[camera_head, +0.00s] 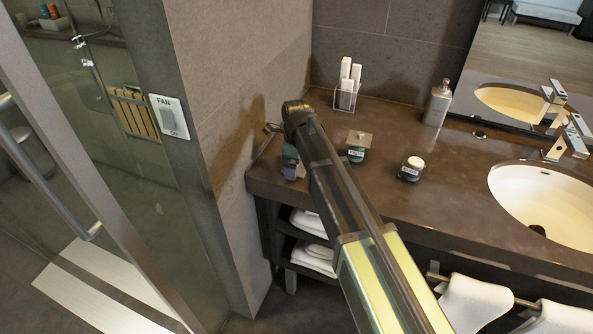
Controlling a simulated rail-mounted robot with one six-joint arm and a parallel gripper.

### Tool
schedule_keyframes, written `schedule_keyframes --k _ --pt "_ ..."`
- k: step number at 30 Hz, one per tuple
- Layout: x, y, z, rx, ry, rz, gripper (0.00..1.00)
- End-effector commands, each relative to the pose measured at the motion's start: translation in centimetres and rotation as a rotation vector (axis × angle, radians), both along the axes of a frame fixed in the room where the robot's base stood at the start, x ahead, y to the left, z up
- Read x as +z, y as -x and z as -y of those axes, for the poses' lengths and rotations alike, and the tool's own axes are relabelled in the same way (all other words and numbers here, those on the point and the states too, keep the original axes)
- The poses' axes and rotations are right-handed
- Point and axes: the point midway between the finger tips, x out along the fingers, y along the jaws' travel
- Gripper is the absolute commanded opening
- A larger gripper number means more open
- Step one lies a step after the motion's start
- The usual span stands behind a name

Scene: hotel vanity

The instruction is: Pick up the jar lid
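A dark jar (356,155) with a pale label stands on the brown counter, to the right of my arm. A greyish square lid (360,138) shows at its top; I cannot tell whether it is seated or loose. A second dark jar (409,174) to the right has a round white top (416,163). My arm reaches up from the bottom to the counter's left end. My gripper (272,128) is small at the arm's far end, near the wall and left of the jars. Its fingers are too unclear to tell open from shut.
A small dark purplish item (290,163) sits by the counter's left edge, partly beside my arm. A clear holder with white rolls (346,88) stands behind. A bottle (437,104), a sink (545,205) and a faucet (566,140) are to the right. A wall (240,90) borders the left.

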Motion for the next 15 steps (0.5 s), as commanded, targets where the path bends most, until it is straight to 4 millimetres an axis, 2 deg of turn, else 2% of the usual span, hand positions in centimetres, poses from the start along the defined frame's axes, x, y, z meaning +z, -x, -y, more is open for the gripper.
schedule_keyframes --k 1,8,15 --pt "0.04 -0.01 0.0 0.0 0.0 0.0 0.88" --pt "0.04 0.0 0.0 0.0 0.0 0.0 0.53" --pt "0.13 0.0 0.0 0.0 0.0 0.0 0.52"
